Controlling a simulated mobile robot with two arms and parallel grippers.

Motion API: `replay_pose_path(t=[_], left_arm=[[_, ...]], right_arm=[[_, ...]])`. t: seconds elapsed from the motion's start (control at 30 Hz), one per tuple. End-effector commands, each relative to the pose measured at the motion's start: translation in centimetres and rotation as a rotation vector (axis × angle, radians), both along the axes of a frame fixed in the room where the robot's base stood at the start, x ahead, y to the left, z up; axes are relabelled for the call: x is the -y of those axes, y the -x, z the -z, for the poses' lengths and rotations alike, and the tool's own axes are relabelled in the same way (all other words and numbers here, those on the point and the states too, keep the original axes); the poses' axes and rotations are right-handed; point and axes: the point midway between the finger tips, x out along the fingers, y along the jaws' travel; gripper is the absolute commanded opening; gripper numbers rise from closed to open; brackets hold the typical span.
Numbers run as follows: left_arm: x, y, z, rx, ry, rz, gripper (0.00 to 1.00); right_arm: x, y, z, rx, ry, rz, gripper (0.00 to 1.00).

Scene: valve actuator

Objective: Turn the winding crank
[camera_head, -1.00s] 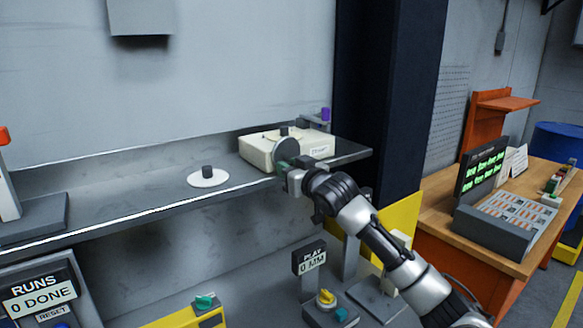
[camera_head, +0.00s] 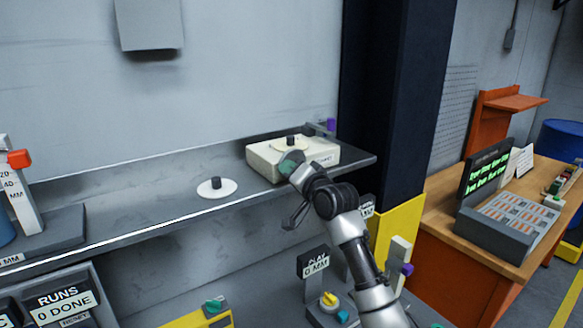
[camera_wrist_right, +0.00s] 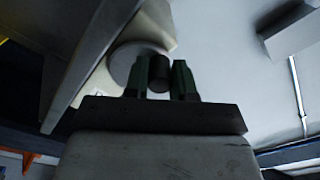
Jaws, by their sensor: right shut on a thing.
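A cream box (camera_head: 322,154) sits on the grey shelf, with a pale disc and a short dark knob (camera_head: 290,140) on top. My right gripper (camera_head: 290,163) is at the front face of the box, partly covering it. In the right wrist view the green fingers (camera_wrist_right: 160,80) are shut on a dark cylindrical knob (camera_wrist_right: 159,68), with a round pale disc (camera_wrist_right: 122,62) just behind it. Which part is the winding crank, I cannot tell for sure. My left gripper is out of view.
Another white disc with a dark knob (camera_head: 216,187) lies on the shelf (camera_head: 120,212) left of the box. A purple-tipped part (camera_head: 331,125) stands behind the box. A dark pillar (camera_head: 378,100) rises to the right. Below are a PLAY panel (camera_head: 314,264) and a RUNS display (camera_head: 62,300).

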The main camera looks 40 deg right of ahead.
Motion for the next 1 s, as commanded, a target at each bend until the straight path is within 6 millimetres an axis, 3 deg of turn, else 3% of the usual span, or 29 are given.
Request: replay_pose_path(t=[0.13, 0.5, 1.0], left_arm=[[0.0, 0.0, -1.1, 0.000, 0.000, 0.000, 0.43], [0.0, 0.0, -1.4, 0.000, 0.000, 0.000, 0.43], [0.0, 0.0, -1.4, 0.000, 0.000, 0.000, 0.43]], right_arm=[[0.0, -0.1, -0.6, 0.013, -0.143, -0.001, 0.01], [0.4, 0.0, -1.3, 0.048, -0.438, 0.001, 0.01], [0.8, 0.1, -1.9, 0.069, -0.603, 0.003, 0.01]])
